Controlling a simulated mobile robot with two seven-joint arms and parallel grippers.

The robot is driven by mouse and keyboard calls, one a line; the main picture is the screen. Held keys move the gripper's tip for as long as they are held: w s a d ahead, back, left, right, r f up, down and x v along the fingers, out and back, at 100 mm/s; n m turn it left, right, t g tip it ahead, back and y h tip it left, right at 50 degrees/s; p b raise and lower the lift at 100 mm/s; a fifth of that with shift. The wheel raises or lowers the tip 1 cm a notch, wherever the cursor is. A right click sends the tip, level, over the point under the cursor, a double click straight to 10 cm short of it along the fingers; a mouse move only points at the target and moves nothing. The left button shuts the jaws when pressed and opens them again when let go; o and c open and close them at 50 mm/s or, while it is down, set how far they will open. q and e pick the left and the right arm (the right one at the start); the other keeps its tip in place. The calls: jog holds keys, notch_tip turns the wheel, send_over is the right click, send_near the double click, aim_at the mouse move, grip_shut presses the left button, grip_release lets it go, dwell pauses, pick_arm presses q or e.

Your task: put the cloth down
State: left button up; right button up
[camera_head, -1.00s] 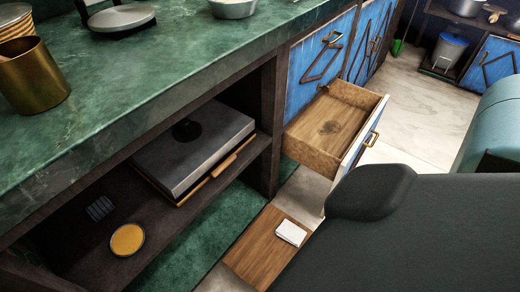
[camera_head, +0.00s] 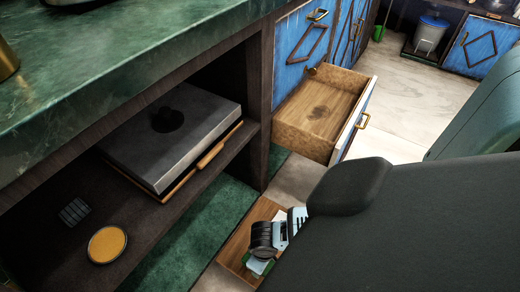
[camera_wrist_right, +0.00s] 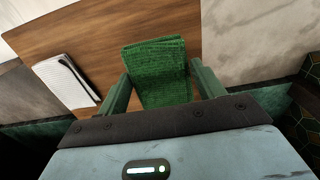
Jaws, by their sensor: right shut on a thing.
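A folded green cloth (camera_wrist_right: 157,58) is between the two green fingers of my right gripper (camera_wrist_right: 161,76) in the right wrist view. The gripper is shut on it. The cloth is over a brown wooden board (camera_wrist_right: 92,38); I cannot tell whether it touches the board. In the head view my right gripper (camera_head: 262,264) is low over the same board (camera_head: 236,243), and the cloth is mostly hidden there. My left gripper is not in view.
A dark shelf unit holds a grey flat appliance (camera_head: 172,134) and a round yellow-topped item (camera_head: 107,244). Pale floor (camera_head: 420,78) is clear.

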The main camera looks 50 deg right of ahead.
jog(key=shift+w+d, duration=0.2)
jog(key=shift+w, duration=0.25)
jog(key=shift+w+f+b, duration=0.2)
jog(key=shift+f+b, duration=1.3)
jog(key=shift+f, duration=0.25)
jog(key=shift+f, duration=0.2)
jog(key=o, duration=1)
jog(key=shift+r, duration=0.15)
notch_tip(320, 180, up, 12)
jog(key=p, duration=0.6)
